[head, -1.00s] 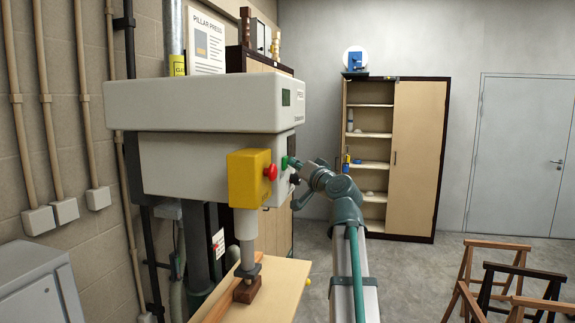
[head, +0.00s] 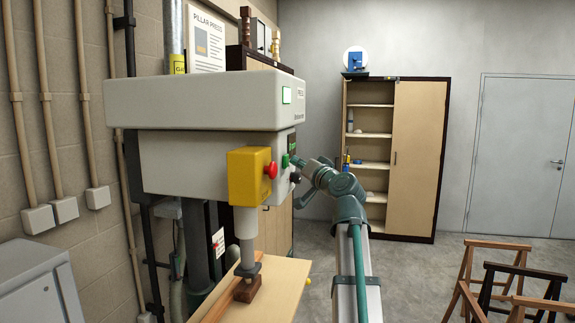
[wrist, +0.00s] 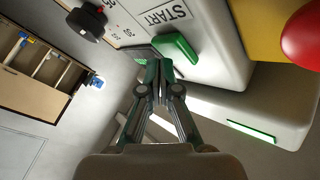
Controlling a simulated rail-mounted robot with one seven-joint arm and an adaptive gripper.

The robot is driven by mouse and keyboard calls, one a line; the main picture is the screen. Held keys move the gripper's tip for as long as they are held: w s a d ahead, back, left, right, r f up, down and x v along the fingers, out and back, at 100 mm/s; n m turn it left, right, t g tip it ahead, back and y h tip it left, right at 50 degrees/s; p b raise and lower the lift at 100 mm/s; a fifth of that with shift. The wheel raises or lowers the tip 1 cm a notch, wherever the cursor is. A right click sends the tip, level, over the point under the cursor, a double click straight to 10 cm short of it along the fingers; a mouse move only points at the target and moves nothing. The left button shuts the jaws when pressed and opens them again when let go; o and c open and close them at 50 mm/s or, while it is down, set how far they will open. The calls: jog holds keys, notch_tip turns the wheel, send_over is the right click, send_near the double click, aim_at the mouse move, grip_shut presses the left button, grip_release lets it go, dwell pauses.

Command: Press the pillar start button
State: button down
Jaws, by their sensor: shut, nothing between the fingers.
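The green start button (head: 285,160) is on the right-hand face of the grey pillar press (head: 190,104). In the wrist view the button (wrist: 178,47) is a green bar beside a START label (wrist: 165,14). My gripper (wrist: 158,70) is shut and empty, its fingertips just below the button in that view. In the head view my gripper (head: 298,161) is right of the button, seemingly a little apart from it; the exact gap is hard to judge.
A yellow box (head: 248,178) with a red button (head: 271,171) stands out from the press, close to the green button. A black knob (wrist: 87,22) is on the same face. The press ram is over a dark block (head: 248,288) on the board. Trestles stand at right.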

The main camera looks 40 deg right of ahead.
jog(key=shift+s+d, duration=0.25)
jog(key=s+d+b, duration=0.1)
jog(key=s, duration=0.1)
jog(key=s+d+b, duration=0.1)
jog(key=s+d, duration=0.1)
jog(key=shift+d+b, duration=0.1)
jog(key=shift+b, duration=0.2)
dwell(0.4)
jog(key=shift+w+f, duration=0.1)
dwell(0.4)
